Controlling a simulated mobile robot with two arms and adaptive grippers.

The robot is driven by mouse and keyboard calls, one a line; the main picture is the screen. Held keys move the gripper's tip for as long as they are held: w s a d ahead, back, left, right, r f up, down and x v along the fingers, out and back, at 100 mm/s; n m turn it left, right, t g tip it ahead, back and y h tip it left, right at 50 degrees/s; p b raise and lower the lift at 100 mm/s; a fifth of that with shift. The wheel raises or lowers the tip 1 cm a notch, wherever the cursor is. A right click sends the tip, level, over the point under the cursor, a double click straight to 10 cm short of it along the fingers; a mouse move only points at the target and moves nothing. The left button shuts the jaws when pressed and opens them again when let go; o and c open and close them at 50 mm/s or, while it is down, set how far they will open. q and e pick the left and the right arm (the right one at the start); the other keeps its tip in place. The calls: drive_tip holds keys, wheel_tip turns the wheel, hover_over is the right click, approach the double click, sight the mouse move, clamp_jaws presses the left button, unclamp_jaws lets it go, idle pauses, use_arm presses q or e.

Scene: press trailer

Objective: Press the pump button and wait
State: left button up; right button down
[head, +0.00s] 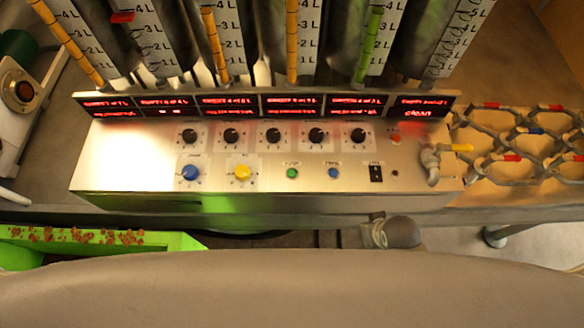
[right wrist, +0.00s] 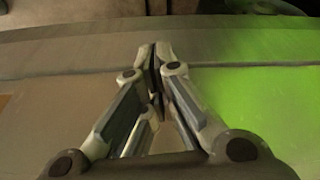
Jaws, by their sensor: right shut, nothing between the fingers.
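A metal control panel (head: 130,165) fills the middle of the head view. On its lower row sit a small green button (head: 292,173) and a small blue button (head: 333,173), each with a label too small to read surely. I cannot tell from the lettering which is the pump button. My right gripper (right wrist: 160,50) shows in the right wrist view, with its fingers together and empty. It is over a grey surface with a green glow on the right; no panel button shows there. My left gripper is not in view.
The panel also carries a blue knob (head: 190,172), a yellow knob (head: 242,172), several black dials, a black switch (head: 376,172) and a row of red displays. Graduated tubes stand behind it. A tap (head: 432,160) is at its right end, beside a metal rack (head: 500,140).

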drive_tip(key=w+a+r+m+t+y+p, duration=0.1)
drive_tip(key=w+a+r, duration=0.15)
drive_tip(key=r, duration=0.55)
drive_tip(key=w+a+r+t+y, duration=0.1)
drive_tip(key=w+a+r, duration=0.15)
drive_tip(key=r, duration=0.45)
drive_tip(key=w+a+r+m+g+y, duration=0.1)
drive_tip(key=w+a+r+m+y, duration=0.2)
drive_tip(key=a+m, duration=0.4)
drive_tip(key=w+a+r+m+g+y, duration=0.1)
drive_tip(key=w+a+r+m+y, duration=0.2)
drive_tip(key=a+m, duration=0.3)
drive_tip(key=shift+w+a+r+m+y+p, duration=0.35)
drive_tip(key=shift+w+a+r, duration=0.2)
drive_tip(key=shift+a, duration=0.6)
drive_tip(key=shift+f, duration=0.15)
